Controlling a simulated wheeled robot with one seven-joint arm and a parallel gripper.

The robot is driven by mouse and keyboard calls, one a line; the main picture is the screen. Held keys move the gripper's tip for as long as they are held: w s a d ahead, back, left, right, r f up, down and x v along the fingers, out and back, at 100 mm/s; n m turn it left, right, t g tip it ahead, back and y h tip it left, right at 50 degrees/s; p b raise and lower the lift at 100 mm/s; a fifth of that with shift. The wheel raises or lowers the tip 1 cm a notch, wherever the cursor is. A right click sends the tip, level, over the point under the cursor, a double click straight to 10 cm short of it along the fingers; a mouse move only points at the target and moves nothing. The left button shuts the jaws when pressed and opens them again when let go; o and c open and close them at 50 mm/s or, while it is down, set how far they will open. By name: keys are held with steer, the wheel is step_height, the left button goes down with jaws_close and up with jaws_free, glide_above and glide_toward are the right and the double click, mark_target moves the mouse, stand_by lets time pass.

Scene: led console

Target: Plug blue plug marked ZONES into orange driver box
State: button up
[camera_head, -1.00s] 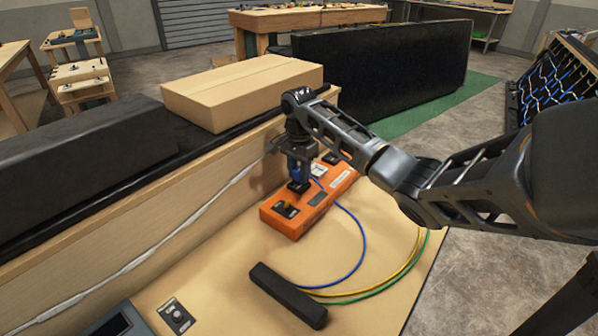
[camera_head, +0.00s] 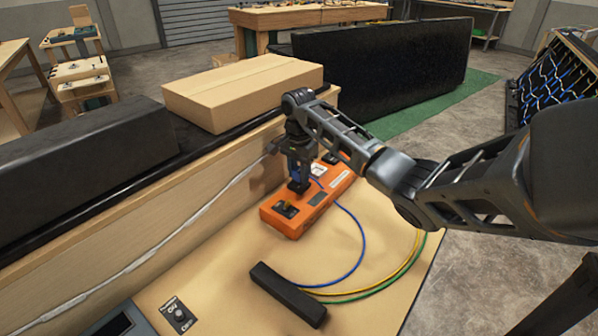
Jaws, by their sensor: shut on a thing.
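The orange driver box (camera_head: 290,224) sits on the light wood surface against the wooden panel. My gripper (camera_head: 298,184) points down over the middle of the box's top, shut on the blue plug (camera_head: 296,171). Only a bit of blue shows between the dark fingers, and the ZONES marking cannot be read. The plug's lower end is at or just above a dark socket area; I cannot tell whether it is seated. A blue cable (camera_head: 364,245) curves from the box area to a black bar (camera_head: 287,294) in front.
Yellow (camera_head: 407,262) and green (camera_head: 420,255) cables loop right from the black bar. A labelled knob panel (camera_head: 178,314) lies front left. A cardboard carton (camera_head: 243,90) stands on the ledge behind. Bare wood lies before the box.

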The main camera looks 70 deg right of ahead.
steer(key=shift+f+p, duration=0.8)
steer(key=shift+p, duration=0.1)
stand_by(1.8)
steer(key=o, duration=1.5)
steer(key=shift+r, duration=0.1)
steer(key=shift+r+p, duration=1.25)
steer(key=shift+p, duration=0.2)
steer(key=shift+r, duration=2.15)
